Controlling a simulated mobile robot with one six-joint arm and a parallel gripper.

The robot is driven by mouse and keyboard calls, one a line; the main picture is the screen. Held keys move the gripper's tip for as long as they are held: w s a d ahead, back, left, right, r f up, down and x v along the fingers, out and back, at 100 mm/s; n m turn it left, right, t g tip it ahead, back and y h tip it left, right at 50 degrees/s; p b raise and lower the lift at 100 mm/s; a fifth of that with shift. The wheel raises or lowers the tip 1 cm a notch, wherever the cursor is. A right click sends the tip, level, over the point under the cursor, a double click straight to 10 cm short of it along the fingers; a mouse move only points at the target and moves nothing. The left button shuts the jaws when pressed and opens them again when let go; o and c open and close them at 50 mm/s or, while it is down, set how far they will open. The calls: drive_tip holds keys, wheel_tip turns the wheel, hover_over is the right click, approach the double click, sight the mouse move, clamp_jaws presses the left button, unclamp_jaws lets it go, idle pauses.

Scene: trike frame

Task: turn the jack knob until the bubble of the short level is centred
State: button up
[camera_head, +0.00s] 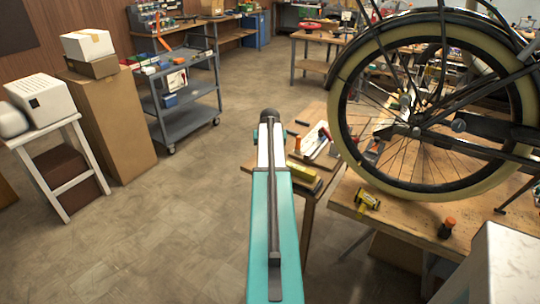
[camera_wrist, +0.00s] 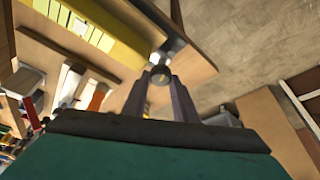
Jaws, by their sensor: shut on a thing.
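My gripper (camera_wrist: 160,82) shows in the wrist view, its two dark fingers closed in on a small dark round piece (camera_wrist: 160,74), which looks like the jack knob. The fingers hide most of it. A bright light-coloured part shows just beyond the fingertips. A yellow level (camera_wrist: 88,24) with pale windows lies at the upper left of that view; its bubble cannot be made out. In the head view a yellow level (camera_head: 304,172) lies on the wooden bench just right of my arm; it is probably the same one. My arm hides the gripper and the knob there.
A bicycle wheel (camera_head: 335,100) stands above the bench (camera_head: 400,222) at the right. A cart (camera_head: 190,122) and cardboard box (camera_head: 115,125) stand left. The floor between is free.

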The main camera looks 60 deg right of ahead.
drive_tip(key=shift+m+g, duration=0.4)
drive_tip(key=shift+m, duration=0.6)
drive_tip(key=o, duration=1.1)
drive_tip(key=shift+h, duration=0.3)
drive_tip(key=shift+c, duration=0.2)
drive_tip(key=b+v, duration=0.2)
drive_tip(key=v, duration=1.2)
drive_tip(key=shift+d, duration=0.1)
